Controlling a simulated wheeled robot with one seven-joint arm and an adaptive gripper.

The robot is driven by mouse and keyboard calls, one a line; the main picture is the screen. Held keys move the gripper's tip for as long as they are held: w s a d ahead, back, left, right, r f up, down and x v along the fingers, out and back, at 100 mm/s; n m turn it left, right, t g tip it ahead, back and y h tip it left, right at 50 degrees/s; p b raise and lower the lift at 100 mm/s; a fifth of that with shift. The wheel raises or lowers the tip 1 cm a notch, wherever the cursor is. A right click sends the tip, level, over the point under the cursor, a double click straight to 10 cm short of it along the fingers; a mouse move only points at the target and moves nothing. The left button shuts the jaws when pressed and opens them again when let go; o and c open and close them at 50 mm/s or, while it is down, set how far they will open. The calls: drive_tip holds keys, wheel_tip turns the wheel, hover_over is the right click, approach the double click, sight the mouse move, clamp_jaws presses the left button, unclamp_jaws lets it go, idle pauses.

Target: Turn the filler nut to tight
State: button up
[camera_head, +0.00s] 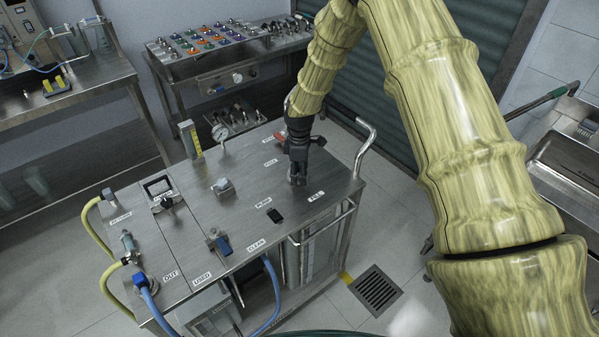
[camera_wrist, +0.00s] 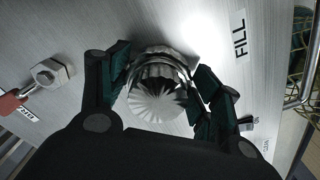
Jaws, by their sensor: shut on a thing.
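The filler nut (camera_wrist: 157,98) is a ribbed, silvery round cap next to the FILL label (camera_wrist: 240,36) in the wrist view. My gripper (camera_wrist: 160,90) is around it from above, with one dark green finger on each side, and is shut on it. In the head view my gripper (camera_head: 298,178) points down at the skid's steel top (camera_head: 245,190), just behind the FILL label (camera_head: 316,196). The nut is hidden there by the fingers. No mark showing how tight the nut sits can be made out.
A red-handled valve (camera_wrist: 12,102) lies left of the nut in the wrist view. A gauge (camera_head: 219,132), a black switch (camera_head: 274,215) and a blue-handled valve (camera_head: 222,243) stand on the skid top. A bent handle rail (camera_head: 366,140) rises at its right edge.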

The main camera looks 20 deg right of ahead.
drive_tip(key=shift+m+b, duration=0.5)
drive_tip(key=shift+m, duration=1.9)
drive_tip(key=shift+a+r+m, duration=0.1)
drive_tip(key=shift+a+m, duration=0.05)
drive_tip(key=shift+m, duration=1.95)
drive_tip(key=shift+a+m+b, duration=0.15)
drive_tip(key=shift+m+b, duration=0.3)
drive_tip(key=shift+m, duration=3.25)
drive_tip(key=shift+a+m, duration=0.1)
drive_tip(key=shift+m, duration=0.6)
drive_tip(key=shift+s, duration=0.1)
drive_tip(key=o, duration=1)
